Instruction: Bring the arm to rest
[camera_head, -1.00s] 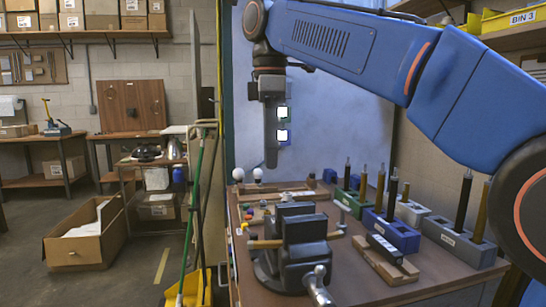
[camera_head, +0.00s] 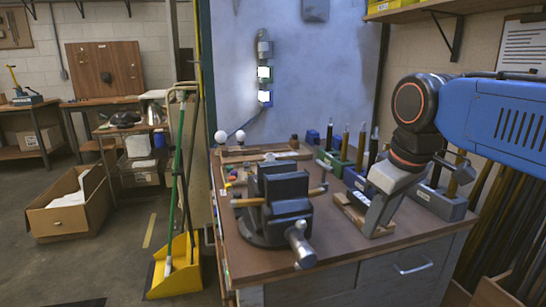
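My blue arm (camera_head: 495,118) reaches in from the right edge of the head view and bends down at its dark wrist joint (camera_head: 414,102). My grey gripper (camera_head: 378,218) points down and to the left over the right part of the workbench. It is seen edge-on, so I cannot tell whether its fingers are open or shut. I see nothing held in it. It covers part of a small wooden holder (camera_head: 352,214) and of the coloured blocks behind it.
A dark vise (camera_head: 284,205) stands on the workbench (camera_head: 340,258) left of my gripper. Blocks with upright rods, such as a green one (camera_head: 333,163), line the back right. A lit fixture (camera_head: 264,72) hangs on the wall panel.

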